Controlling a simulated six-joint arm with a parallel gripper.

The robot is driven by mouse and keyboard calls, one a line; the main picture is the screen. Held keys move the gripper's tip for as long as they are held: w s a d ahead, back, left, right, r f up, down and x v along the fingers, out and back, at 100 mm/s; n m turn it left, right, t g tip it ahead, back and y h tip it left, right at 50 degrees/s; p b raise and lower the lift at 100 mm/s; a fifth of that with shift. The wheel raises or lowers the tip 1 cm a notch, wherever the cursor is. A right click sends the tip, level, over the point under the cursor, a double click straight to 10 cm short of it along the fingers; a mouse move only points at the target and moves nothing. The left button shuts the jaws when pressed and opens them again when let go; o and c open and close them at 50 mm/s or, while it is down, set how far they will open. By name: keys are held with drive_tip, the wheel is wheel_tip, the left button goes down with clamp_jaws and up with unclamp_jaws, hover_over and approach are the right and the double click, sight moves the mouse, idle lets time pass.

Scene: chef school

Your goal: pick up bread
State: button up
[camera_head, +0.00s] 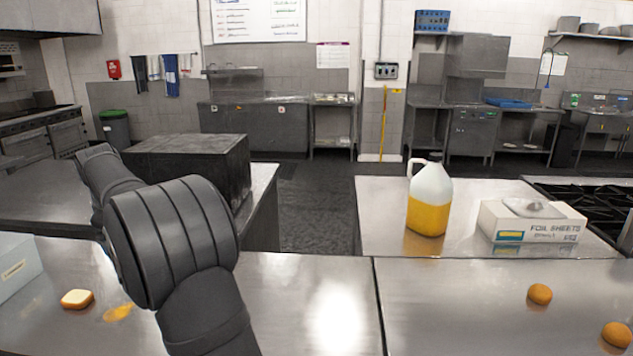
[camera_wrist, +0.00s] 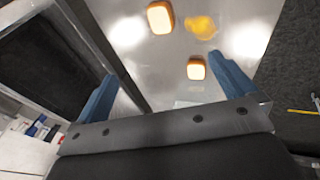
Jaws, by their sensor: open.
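A small bread slice with a brown crust and pale top (camera_head: 77,299) lies flat on the steel counter at the left of the head view. The wrist view shows two such pieces, an upper bread piece (camera_wrist: 160,17) and a lower bread piece (camera_wrist: 196,69). Only one shows in the head view; my arm may hide the other. My gripper's fingers do not show in the head view.
A flat yellow-orange piece (camera_head: 118,313) lies beside the bread. A pale box (camera_head: 15,268) stands at the left edge. Two round brown items (camera_head: 540,294) (camera_head: 616,335) lie at right. A jug (camera_head: 428,200) and a foil box (camera_head: 531,221) stand behind. The counter's middle is clear.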

idle(0.4)
drive_tip(key=c, duration=0.4)
drive_tip(key=w+d+f+g+y, duration=0.2)
drive_tip(key=w+d+f+g, duration=0.15)
drive_tip(key=w+f, duration=0.35)
drive_tip(key=shift+g, duration=0.25)
drive_tip(key=x, duration=0.7)
drive_tip(key=w+a+x, duration=0.1)
drive_tip(key=x, duration=0.2)
drive_tip(key=shift+a+f, duration=0.15)
drive_tip(key=shift+a, duration=0.05)
drive_tip(key=shift+x, duration=2.55)
